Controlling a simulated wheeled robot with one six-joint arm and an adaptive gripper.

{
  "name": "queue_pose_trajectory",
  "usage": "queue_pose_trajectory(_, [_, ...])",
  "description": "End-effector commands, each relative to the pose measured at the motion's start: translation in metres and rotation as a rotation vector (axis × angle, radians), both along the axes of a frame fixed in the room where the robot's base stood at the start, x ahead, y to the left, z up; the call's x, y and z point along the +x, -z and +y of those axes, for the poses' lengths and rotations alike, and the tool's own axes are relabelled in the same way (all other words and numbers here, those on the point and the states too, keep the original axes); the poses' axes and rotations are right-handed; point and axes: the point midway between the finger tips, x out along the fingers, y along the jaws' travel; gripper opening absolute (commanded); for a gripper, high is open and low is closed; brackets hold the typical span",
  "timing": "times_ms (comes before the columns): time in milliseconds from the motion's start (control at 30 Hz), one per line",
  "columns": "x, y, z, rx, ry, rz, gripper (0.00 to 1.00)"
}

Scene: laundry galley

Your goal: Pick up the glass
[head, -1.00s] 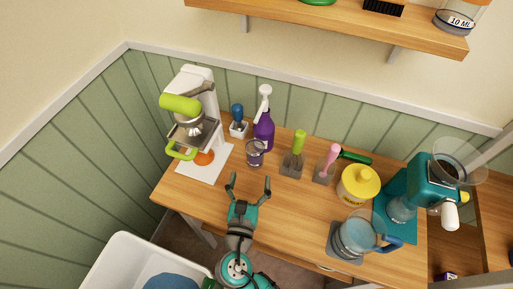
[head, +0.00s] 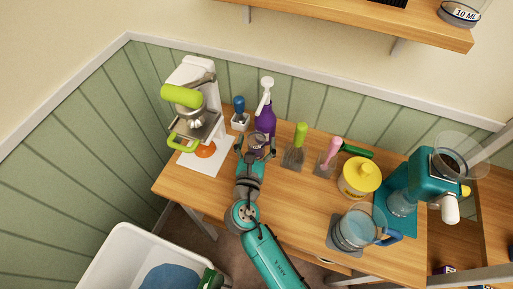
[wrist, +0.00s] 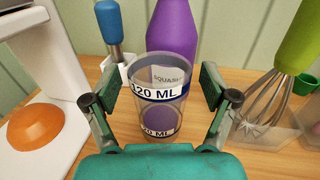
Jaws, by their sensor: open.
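The glass (wrist: 152,112) is a clear tumbler with a dark blue band and a "120 ML" label, upright on the wooden table. In the wrist view it stands between the two open fingers of my gripper (wrist: 160,100), with a gap visible on each side. In the head view my gripper (head: 256,147) reaches over the table towards the glass (head: 257,140), and its fingers partly hide it. My gripper is open and holds nothing. The lower front of the glass is close to my gripper's teal body in the wrist view.
A purple squash bottle (wrist: 173,35) stands right behind the glass. A blue-handled tool (wrist: 110,25) in a white holder is behind left, a white machine (head: 200,120) at left. A green-handled whisk (wrist: 285,75) stands at right. The table front (head: 290,205) is clear.

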Motion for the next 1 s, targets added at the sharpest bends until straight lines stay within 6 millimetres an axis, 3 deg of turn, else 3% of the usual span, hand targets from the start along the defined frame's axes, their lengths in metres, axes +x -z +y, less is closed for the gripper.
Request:
queue_pose_trajectory(167, [0.000, 0.000, 0.000, 0.000, 0.000, 0.001, 0.82])
queue_pose_trajectory(400, [0.000, 0.000, 0.000, 0.000, 0.000, 0.001, 0.22])
queue_pose_trajectory(467, [0.000, 0.000, 0.000, 0.000, 0.000, 0.001, 0.11])
queue_pose_trajectory(800, [-0.002, -0.003, 0.001, 0.001, 0.000, -0.001, 0.10])
queue_pose_trajectory(1000, [-0.004, -0.020, 0.001, 0.004, 0.001, -0.003, 0.10])
